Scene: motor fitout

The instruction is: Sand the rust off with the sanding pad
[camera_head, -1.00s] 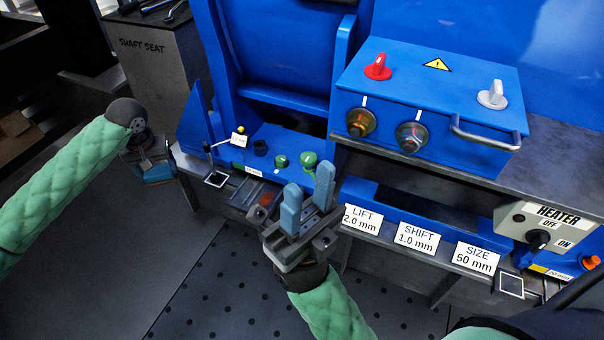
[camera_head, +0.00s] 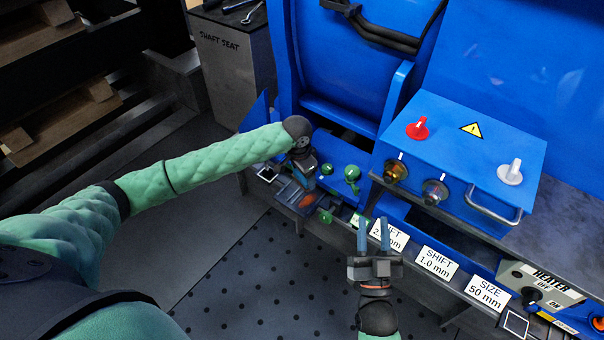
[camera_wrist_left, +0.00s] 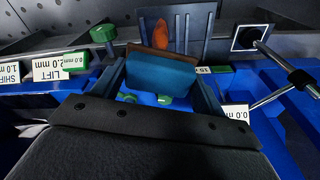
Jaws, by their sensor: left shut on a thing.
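My left gripper (camera_head: 300,180) is shut on the sanding pad (camera_wrist_left: 160,74), a blue block with a brown edge, seen between its fingers in the left wrist view. It is over the dark grey plate (camera_wrist_left: 202,28) at the left end of the blue machine. An orange rust patch (camera_wrist_left: 161,32) on the plate lies just beyond the pad; it also shows in the head view (camera_head: 306,201). Whether pad and plate touch, I cannot tell. My right gripper (camera_head: 374,235) is open and empty, fingers pointing up, in front of the label strip.
Green knobs (camera_head: 351,173) stand right of the plate. A control box (camera_head: 460,160) with red and white knobs sits further right, above the LIFT, SHIFT and SIZE labels. A thin metal stand (camera_wrist_left: 285,88) is near the left gripper. The dotted floor mat (camera_head: 265,275) is clear.

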